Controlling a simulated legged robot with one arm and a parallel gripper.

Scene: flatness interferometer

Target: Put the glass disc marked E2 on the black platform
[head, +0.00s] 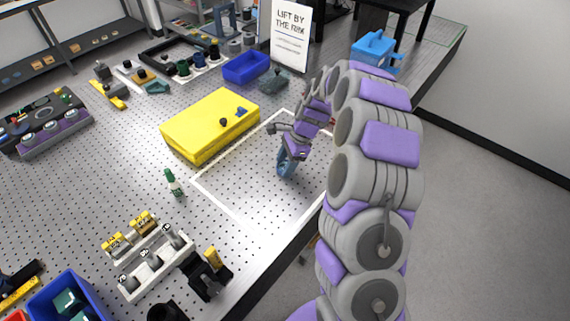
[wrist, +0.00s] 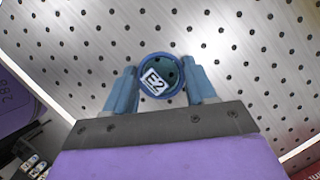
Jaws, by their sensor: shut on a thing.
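The glass disc marked E2 (wrist: 161,75) is between the two blue fingers of my gripper (wrist: 160,78). It is round and see-through, with a blue rim and a white E2 label. In the head view my gripper (head: 286,169) points down inside a white outlined square on the perforated table; the disc cannot be made out there. Table holes show through the glass. The gap between disc and table is hard to judge. A black block-like stand (head: 207,278) with a yellow tag is at the front edge; I cannot tell if it is the black platform.
A yellow block (head: 210,124) lies left of the gripper, beyond a small green bottle (head: 173,182). A white rack (head: 150,267) stands near the front, beside a blue bin (head: 68,298). A sign (head: 290,36) reads "LIFT BY THE RIM". Much of the outlined square is clear.

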